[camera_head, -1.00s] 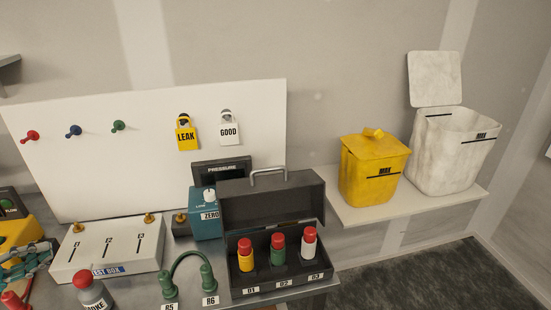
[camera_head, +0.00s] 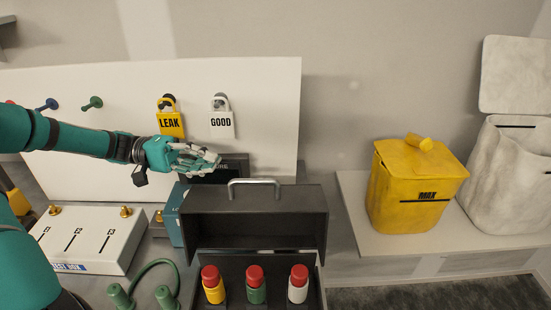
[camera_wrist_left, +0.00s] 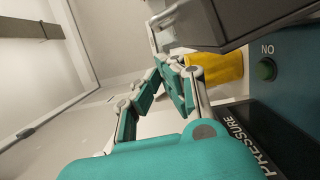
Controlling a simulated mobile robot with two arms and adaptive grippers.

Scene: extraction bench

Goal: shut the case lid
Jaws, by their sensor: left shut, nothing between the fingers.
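The case is dark grey, and its lid (camera_head: 255,215) stands open and upright at the back, with a metal handle (camera_head: 254,183) on top. In the case base (camera_head: 235,300) stand several red-capped bottles: a yellow one (camera_head: 213,286), a green one (camera_head: 256,287) and a white one (camera_head: 298,285). My left gripper (camera_head: 212,160) is shut and empty, above and behind the lid, left of the handle, in front of the pressure gauge. In the left wrist view the gripper fingers (camera_wrist_left: 187,85) are close to the lid (camera_wrist_left: 220,22) and handle (camera_wrist_left: 154,38). My right gripper is not in view.
A white board with a yellow LEAK tag (camera_head: 170,122) and a white GOOD tag (camera_head: 221,122) stands behind. The teal pressure device (camera_head: 172,212) is left of the lid. A white test box (camera_head: 88,238) is at left. A yellow bin (camera_head: 412,190) stands on the right shelf.

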